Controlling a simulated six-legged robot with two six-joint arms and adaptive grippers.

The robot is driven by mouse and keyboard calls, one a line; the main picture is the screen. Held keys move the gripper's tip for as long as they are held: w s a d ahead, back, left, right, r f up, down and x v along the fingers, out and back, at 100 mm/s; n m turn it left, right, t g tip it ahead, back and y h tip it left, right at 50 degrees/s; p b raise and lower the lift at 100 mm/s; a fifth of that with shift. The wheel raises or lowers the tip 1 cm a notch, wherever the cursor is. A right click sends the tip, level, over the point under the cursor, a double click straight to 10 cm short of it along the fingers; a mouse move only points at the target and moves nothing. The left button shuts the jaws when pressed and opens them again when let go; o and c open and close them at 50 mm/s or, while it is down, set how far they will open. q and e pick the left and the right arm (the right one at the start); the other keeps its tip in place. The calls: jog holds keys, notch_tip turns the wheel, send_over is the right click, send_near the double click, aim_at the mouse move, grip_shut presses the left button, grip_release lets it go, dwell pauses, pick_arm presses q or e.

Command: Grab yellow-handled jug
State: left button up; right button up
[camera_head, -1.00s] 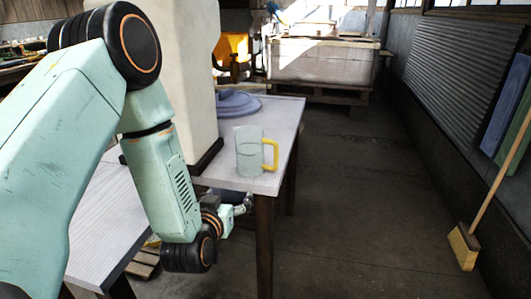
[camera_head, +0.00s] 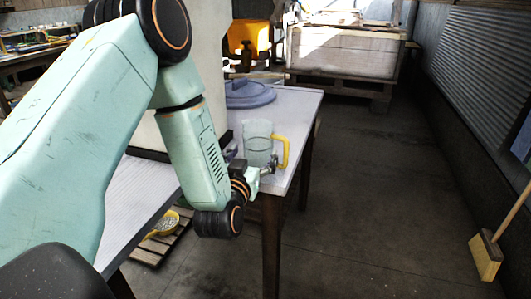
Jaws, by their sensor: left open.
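The jug (camera_head: 257,140) is a clear, greenish see-through mug with a yellow handle (camera_head: 285,152) on its right side. It stands upright near the right front corner of the white table (camera_head: 290,108). My left gripper (camera_head: 270,169) is open, at the lower right of the jug, close to the bottom of the handle. It is small in the picture, and I cannot tell whether it touches the handle. My left wrist hides part of the table's front edge. My right gripper is not in view.
A large pale block stands on the table left of the jug, with a round blue-grey lid (camera_head: 248,95) behind. A broom (camera_head: 487,255) leans at the right. A yellow pan (camera_head: 163,224) lies on a pallet below.

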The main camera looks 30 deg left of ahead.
pick_arm(q)
jog(key=b+x, duration=0.1)
jog(key=x, duration=0.3)
jog(key=shift+w+r+b, duration=0.1)
jog(key=shift+w+b, duration=0.05)
jog(key=shift+b, duration=0.15)
jog(key=shift+w+a, duration=0.15)
jog(key=shift+w, duration=0.25)
jog(key=shift+s, duration=0.1)
jog(key=shift+c, duration=1.1)
jog(key=c, duration=0.8)
